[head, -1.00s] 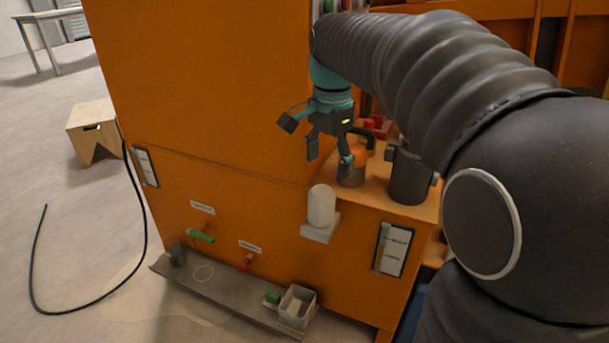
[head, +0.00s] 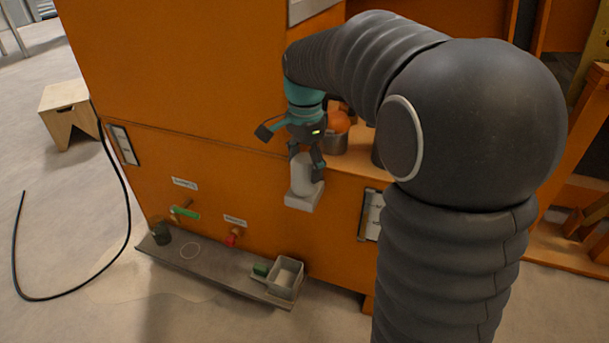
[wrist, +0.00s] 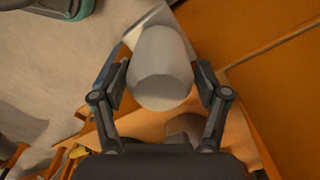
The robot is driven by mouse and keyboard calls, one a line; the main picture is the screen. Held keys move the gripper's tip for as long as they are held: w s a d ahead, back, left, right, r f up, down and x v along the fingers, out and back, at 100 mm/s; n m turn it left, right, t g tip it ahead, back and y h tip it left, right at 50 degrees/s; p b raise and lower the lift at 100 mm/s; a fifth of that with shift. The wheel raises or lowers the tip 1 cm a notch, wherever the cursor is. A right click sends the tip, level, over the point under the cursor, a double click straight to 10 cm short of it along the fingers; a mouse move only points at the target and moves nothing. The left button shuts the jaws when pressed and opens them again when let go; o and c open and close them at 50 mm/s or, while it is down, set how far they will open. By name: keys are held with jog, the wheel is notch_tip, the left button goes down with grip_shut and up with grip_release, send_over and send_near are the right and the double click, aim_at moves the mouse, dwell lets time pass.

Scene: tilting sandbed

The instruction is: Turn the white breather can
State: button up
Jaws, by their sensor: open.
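The white breather can (head: 301,174) stands upright on a small white bracket (head: 303,199) on the front of the orange cabinet. My gripper (head: 306,168) is right above and around the can, pointing down, and partly hides its top in the head view. In the wrist view the can (wrist: 160,68) lies between my two fingers (wrist: 160,88), one on each side. The fingers are open. A narrow gap seems to show on each side, but I cannot tell for sure whether either finger touches.
A ledge right of the can holds a dark container with an orange top (head: 337,124). Below are a green-handled valve (head: 186,213), a red valve (head: 232,238) and a grey tray (head: 205,264) with a small bin (head: 286,274). A black hose (head: 124,205) lies left.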

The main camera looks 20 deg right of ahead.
jog(key=shift+f, duration=1.2)
jog(key=c, duration=0.9)
jog(key=shift+o, duration=0.2)
